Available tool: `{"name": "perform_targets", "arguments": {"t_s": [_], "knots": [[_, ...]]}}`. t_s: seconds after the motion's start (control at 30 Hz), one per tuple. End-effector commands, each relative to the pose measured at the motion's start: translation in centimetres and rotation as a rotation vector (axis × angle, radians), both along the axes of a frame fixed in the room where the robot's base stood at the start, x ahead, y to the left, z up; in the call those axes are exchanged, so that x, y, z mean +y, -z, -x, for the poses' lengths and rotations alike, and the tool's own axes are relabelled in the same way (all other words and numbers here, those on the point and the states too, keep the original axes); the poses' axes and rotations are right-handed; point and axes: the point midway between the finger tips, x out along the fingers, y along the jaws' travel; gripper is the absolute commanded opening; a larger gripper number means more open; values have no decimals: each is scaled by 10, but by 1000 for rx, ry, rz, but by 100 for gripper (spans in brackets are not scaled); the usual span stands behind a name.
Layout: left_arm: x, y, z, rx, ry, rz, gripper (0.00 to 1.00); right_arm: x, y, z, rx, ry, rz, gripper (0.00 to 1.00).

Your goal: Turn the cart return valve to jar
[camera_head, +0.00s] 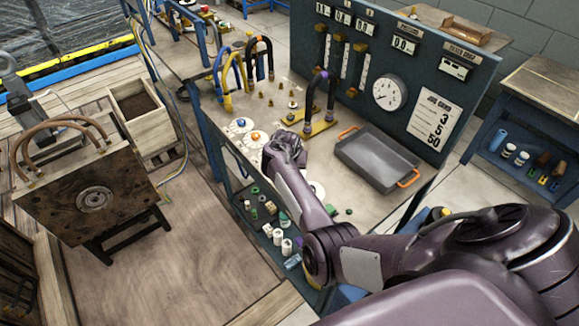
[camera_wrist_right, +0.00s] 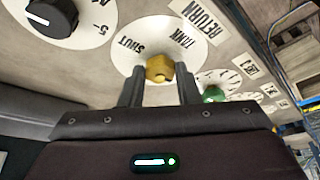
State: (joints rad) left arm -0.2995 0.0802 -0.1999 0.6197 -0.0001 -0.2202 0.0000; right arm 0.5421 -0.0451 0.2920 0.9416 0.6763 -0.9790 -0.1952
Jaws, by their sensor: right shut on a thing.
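In the right wrist view a brass-yellow valve knob (camera_wrist_right: 159,68) sits on a round white dial plate (camera_wrist_right: 128,48). The words SHUT and TANK are readable on the plate, and a RETURN label (camera_wrist_right: 196,18) is beside it. I see no JAR mark, and I cannot tell where the knob points. My right gripper (camera_wrist_right: 159,80) is shut on this knob, one dark finger on each side. In the head view my right gripper (camera_head: 284,150) is over the cart top (camera_head: 345,205), and its hand hides the knob. My left gripper is not in view.
A black knob (camera_wrist_right: 52,15) and a green knob (camera_wrist_right: 213,95) flank the valve. On the cart stand a grey tray (camera_head: 378,160) with orange handles, curved hoses (camera_head: 322,90) and a gauge panel (camera_head: 425,75). A mould block (camera_head: 92,195) stands left.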

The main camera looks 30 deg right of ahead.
Motion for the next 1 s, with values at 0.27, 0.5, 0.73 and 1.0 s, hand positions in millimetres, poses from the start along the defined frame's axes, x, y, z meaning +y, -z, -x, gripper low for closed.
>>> {"name": "perform_targets", "arguments": {"t_s": [0.27, 0.5, 0.73, 1.0], "knots": [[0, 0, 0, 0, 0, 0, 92, 0, -1, -1, -3, 1, 1, 51], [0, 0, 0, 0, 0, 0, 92, 0, -1, 0, -1, 0, 1, 51], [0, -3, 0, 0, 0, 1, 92, 6, -24, 7, -4, 0, 2, 51], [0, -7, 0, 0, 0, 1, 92, 15, -64, 19, -3, 1, 5, 51]]}}
